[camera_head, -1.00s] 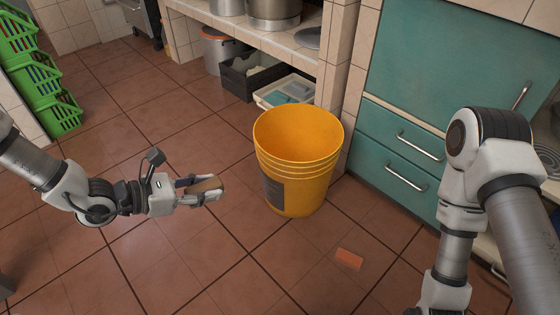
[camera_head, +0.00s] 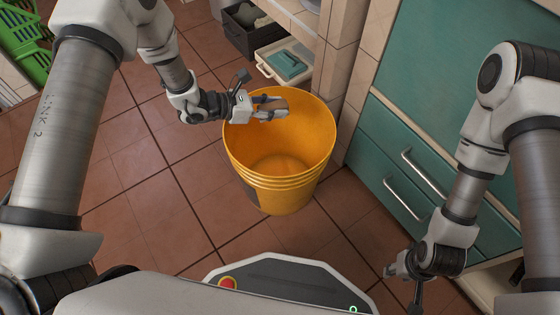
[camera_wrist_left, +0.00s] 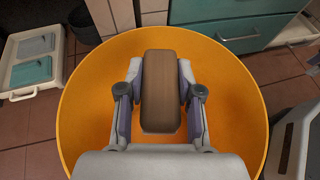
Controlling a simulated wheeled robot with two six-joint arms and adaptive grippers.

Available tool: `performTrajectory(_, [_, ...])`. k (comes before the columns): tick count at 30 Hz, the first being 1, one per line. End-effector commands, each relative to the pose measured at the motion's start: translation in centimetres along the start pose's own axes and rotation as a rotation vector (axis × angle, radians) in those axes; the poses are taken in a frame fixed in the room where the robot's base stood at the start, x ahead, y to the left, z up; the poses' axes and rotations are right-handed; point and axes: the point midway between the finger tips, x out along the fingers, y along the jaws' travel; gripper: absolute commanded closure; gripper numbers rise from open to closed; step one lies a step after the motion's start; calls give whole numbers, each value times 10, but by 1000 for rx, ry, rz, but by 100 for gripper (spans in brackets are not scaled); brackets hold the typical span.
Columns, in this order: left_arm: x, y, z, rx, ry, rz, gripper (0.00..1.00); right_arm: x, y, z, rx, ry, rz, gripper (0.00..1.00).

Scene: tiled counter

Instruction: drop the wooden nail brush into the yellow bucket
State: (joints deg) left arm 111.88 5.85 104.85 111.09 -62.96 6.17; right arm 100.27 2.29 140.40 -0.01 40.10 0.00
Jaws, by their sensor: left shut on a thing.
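The yellow bucket (camera_head: 283,186) stands upright on the tiled floor in the middle of the head view, its inside empty as far as I can see. My left gripper (camera_head: 270,107) is over the bucket's opening, near its far left rim, and is shut on the wooden nail brush (camera_head: 274,106). In the left wrist view the brush (camera_wrist_left: 160,90) is a brown block between both fingers, with the bucket's yellow inside (camera_wrist_left: 232,95) around and below it. My right gripper (camera_head: 408,278) hangs at the lower right, away from the bucket; its fingers are too small to read.
Teal drawers (camera_head: 408,165) with metal handles stand right of the bucket. Green crates (camera_head: 25,45) stand far left. Floor left of the bucket is clear.

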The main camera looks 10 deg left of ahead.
Motion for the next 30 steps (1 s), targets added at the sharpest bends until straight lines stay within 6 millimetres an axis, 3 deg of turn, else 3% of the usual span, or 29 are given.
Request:
performTrajectory(10, [18, 0, -47, 0, 1, 1, 99, 39, 0, 0, 0, 0, 0, 60])
performTrajectory(20, [20, 0, -51, 0, 1, 1, 99, 41, 0, 0, 0, 1, 0, 60])
performTrajectory(21, [20, 0, -51, 0, 1, 1, 58, 41, 0, 0, 0, 1, 0, 60])
performTrajectory(23, [20, 0, -51, 0, 1, 1, 37, 41, 0, 0, 0, 1, 0, 60])
performTrajectory(30, [20, 0, -51, 0, 1, 1, 36, 41, 0, 0, 0, 1, 0, 60])
